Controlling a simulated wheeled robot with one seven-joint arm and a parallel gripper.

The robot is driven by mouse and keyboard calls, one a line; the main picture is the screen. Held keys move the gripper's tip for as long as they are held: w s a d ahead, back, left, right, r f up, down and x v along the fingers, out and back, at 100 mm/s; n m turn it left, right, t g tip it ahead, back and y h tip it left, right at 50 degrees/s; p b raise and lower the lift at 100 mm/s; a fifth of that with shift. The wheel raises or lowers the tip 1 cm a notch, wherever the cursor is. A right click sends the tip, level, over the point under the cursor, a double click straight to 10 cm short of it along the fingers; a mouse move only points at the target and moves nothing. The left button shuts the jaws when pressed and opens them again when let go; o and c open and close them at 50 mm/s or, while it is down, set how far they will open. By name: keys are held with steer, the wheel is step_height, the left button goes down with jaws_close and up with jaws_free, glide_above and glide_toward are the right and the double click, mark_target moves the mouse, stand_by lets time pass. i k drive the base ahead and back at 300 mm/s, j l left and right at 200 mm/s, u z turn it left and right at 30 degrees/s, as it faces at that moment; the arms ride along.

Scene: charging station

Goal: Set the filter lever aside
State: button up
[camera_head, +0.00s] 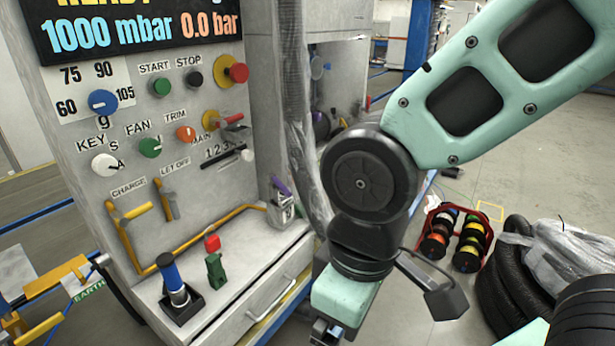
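No label marks a filter lever, so I cannot tell which piece it is. A blue-handled lever (172,278) stands upright in a black square base on the panel's ledge (239,287). Right of it stands a green piece with a red top (214,264). A purple-handled piece (282,187) sits in a grey holder at the panel's right edge. Two yellow handles, marked CHARGE (127,226) and LET OFF (167,199), are on the panel face. My gripper (326,335) is at the bottom edge, right of the ledge and apart from these pieces; its fingertips are cut off.
The upright panel carries several knobs and a display (140,30) reading 1000 mbar and 0.0 bar. A drawer handle (271,300) projects below the ledge. A red rack of coloured rolls (455,237) and black hoses (505,275) lie on the floor at right.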

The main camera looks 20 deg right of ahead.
mark_target(274, 179)
steer(key=i+l+u, duration=0.4)
steer(key=i+l, duration=0.45)
steer(key=l, duration=0.1)
